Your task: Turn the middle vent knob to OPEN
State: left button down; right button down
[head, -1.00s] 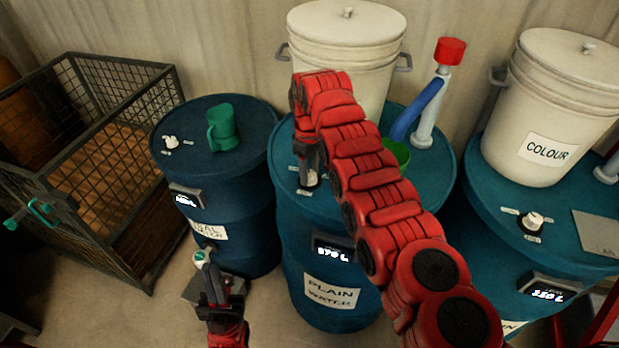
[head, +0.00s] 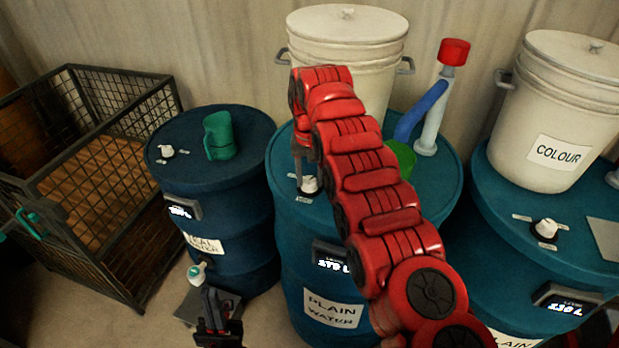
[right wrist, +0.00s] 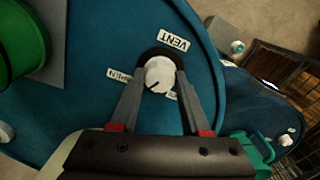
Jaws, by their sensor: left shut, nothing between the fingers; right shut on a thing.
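The middle vent knob (head: 309,184) is a white dial on top of the blue plain water drum (head: 330,225). In the right wrist view the knob (right wrist: 160,74) sits on a black base, with a VENT label (right wrist: 173,42) and an OPEN label (right wrist: 118,75) beside it. A third label is partly hidden. The knob's dark pointer line is toward its lower left, near neither label exactly. My right gripper (right wrist: 158,84) is shut on the knob, one finger on each side. My left gripper (head: 210,303) is shut and empty, low in front of the drums.
A left drum (head: 215,175) carries a green jug (head: 219,136) and its own vent knob (head: 166,151). The right drum holds a COLOUR bucket (head: 550,110) and another knob (head: 545,228). A wire cage (head: 120,120) stands at left. A white bucket (head: 345,45) stands behind my right arm.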

aim_at(309, 180)
jog(key=shift+r+m, duration=0.1)
jog(key=shift+m, duration=1.6)
jog(key=shift+c, duration=1.8)
grip_release()
notch_tip(309, 180, up, 17)
jog(key=p, duration=1.7)
jog(key=shift+r, duration=0.15)
jog(key=shift+s, duration=0.1)
